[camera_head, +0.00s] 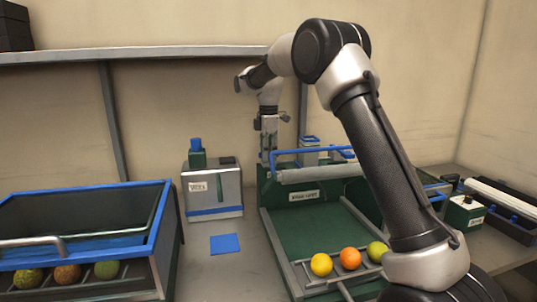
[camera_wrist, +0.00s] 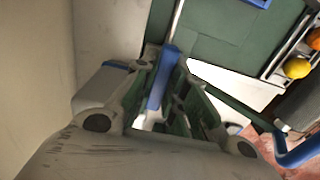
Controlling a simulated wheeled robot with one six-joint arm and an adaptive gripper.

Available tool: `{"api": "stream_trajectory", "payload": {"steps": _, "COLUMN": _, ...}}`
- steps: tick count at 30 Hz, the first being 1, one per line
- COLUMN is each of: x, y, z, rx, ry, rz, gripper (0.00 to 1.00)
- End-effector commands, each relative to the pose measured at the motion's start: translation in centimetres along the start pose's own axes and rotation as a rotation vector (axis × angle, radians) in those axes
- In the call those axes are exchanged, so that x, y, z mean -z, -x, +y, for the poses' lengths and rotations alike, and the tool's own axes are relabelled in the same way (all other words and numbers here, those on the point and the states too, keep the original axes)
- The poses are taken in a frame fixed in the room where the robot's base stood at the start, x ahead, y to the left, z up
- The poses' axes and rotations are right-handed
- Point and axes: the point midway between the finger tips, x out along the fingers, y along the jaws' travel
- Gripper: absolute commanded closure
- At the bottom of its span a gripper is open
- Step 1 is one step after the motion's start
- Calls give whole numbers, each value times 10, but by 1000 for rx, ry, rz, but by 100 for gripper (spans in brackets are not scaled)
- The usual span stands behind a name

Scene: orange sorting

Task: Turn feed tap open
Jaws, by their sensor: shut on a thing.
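My gripper (camera_head: 268,152) reaches down at the back left corner of the green feed unit (camera_head: 265,215). In the wrist view my gripper (camera_wrist: 163,75) has its two fingers on either side of a narrow blue bar (camera_wrist: 160,82), and it is shut on it. The bar looks like the feed tap's handle. The tap's body is mostly hidden by the fingers, and its turn angle cannot be told. In the head view the tap cannot be made out behind my gripper.
A blue pipe (camera_head: 310,151) runs along the unit's back. A blue-rimmed crate (camera_head: 160,215) is at far left. A shelf (camera_head: 150,54) hangs behind.

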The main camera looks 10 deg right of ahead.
Motion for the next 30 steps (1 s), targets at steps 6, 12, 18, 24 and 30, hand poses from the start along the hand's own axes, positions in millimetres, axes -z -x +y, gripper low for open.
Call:
{"api": "stream_trajectory", "payload": {"steps": 6, "x": 0, "y": 1, "z": 1, "rx": -3, "ry": 23, "rz": 0, "gripper": 100}}
{"api": "stream_trajectory", "payload": {"steps": 12, "x": 0, "y": 1, "z": 1, "rx": -4, "ry": 25, "rz": 0, "gripper": 100}}
{"api": "stream_trajectory", "payload": {"steps": 18, "x": 0, "y": 1, "z": 1, "rx": -4, "ry": 24, "rz": 0, "gripper": 75}}
{"api": "stream_trajectory", "payload": {"steps": 24, "x": 0, "y": 1, "z": 0, "rx": -2, "ry": 24, "rz": 0, "gripper": 64}}
{"api": "stream_trajectory", "payload": {"steps": 30, "x": 0, "y": 2, "z": 0, "rx": -2, "ry": 23, "rz": 0, "gripper": 64}}
